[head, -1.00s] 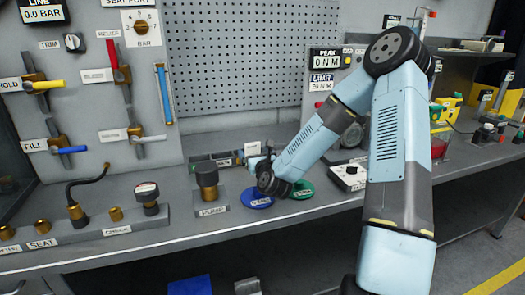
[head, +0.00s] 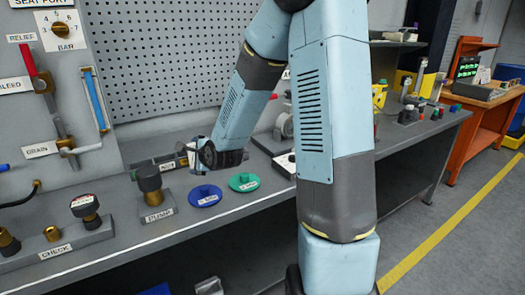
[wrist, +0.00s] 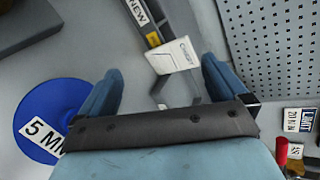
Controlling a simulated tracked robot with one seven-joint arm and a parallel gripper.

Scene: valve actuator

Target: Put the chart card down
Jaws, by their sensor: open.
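The chart card, a white card with small print, shows in the wrist view (wrist: 172,56) beside a dark strip labelled NEW (wrist: 140,14). My gripper (wrist: 162,66) is open, with its two blue fingers spread on either side of the card's near end. I see a gap between each finger and the card. I cannot tell whether the card rests fully on the bench. In the head view my gripper (head: 188,150) is low over the bench, behind the blue disc; the card is too small there to make out.
A blue disc (head: 205,196) and a green disc (head: 243,182) lie in front of my gripper. The PUMP knob (head: 150,180) stands to the left. A pegboard (head: 170,70) rises behind. The bench's front strip is clear near the discs.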

